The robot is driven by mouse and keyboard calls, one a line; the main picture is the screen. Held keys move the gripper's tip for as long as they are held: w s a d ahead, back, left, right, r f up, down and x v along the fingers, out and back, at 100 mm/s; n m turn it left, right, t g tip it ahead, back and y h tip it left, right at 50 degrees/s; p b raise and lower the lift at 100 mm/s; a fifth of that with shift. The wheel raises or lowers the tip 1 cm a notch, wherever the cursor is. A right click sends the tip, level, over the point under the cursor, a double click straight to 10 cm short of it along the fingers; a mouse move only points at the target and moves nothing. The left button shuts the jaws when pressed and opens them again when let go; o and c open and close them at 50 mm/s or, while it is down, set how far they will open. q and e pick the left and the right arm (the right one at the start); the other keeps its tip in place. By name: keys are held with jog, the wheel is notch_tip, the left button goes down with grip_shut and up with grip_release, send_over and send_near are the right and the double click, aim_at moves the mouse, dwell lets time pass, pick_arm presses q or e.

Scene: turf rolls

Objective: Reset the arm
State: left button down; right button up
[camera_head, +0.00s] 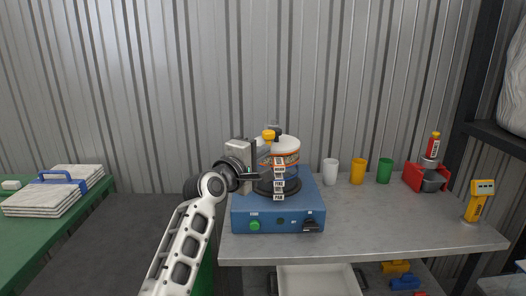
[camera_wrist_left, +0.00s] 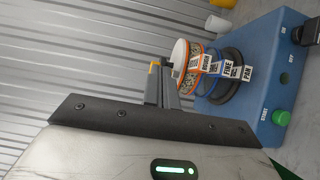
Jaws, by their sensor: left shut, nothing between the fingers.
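My left arm rises from the bottom of the head view. My left gripper (camera_head: 254,156) is shut and empty, at the left side of the sieve stack. In the left wrist view its dark fingers (camera_wrist_left: 165,82) are together, with the stack beyond them. The sieve stack (camera_head: 285,163) has a white top, an orange band and labels such as ROUGH, FINE and PAN. It stands upright on a blue shaker (camera_head: 262,216) with a green START button (camera_head: 255,225). The stack also shows in the wrist view (camera_wrist_left: 194,62). The gripper partly hides the stack's left side in the head view. My right gripper is out of view.
White (camera_head: 330,172), yellow (camera_head: 357,171) and green (camera_head: 384,171) cups stand right of the shaker on the grey bench (camera_head: 390,220). A red holder (camera_head: 412,177) and a yellow handheld device (camera_head: 479,200) stand farther right. A green table (camera_head: 40,228) is at left. The corrugated wall is behind.

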pick_arm(q)
jog(key=s+a+f+m+g+y, duration=0.1)
jog(key=s+a+f+m+y, duration=0.15)
jog(key=s+f, duration=0.45)
jog(key=s+a+f+m+y, duration=0.1)
jog(key=s+a+f, duration=0.25)
jog(key=f, duration=0.65)
jog(key=s+a+f+m+g+y, duration=0.15)
jog(key=s+a+f, duration=0.25)
jog(key=f, duration=0.5)
jog(key=s+a+f+m+g+y, duration=0.1)
jog(key=s+f+m, duration=0.3)
jog(key=s, duration=0.8)
jog(key=s+a+f+m+g+y, duration=0.1)
jog(key=s+a+f+m, duration=0.3)
jog(key=s+f, duration=0.3)
jog(key=s+m, duration=0.1)
jog(key=s, duration=0.4)
jog(key=shift+s+a+f+g, duration=0.15)
jog(key=shift+s+a+g, duration=0.1)
jog(key=shift+g, duration=0.1)
jog(key=shift+w+d, duration=0.1)
jog(key=shift+d, duration=0.1)
